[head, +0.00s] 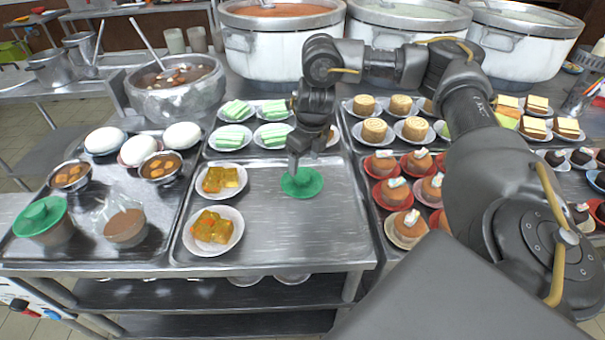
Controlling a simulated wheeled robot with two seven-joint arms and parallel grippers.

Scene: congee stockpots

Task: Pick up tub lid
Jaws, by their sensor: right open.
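A round green tub lid (302,187) lies on the bare part of the middle metal tray (290,235). My right gripper (293,168) points down at the lid, its fingertips at or just above the lid's raised middle; I cannot tell whether they touch it. The jaws are open. A second green lid (40,216) sits on a tub at the far left front. Next to it a clear tub of brown food (125,226) stands with no green lid on it. My left gripper is not in view.
Plates of orange-yellow cakes (213,230) stand left of the lid, and plates of green-and-white slices (235,111) behind it. Small cakes on red plates (398,194) crowd the right. Large white stockpots (283,45) line the back. The middle tray's front is clear.

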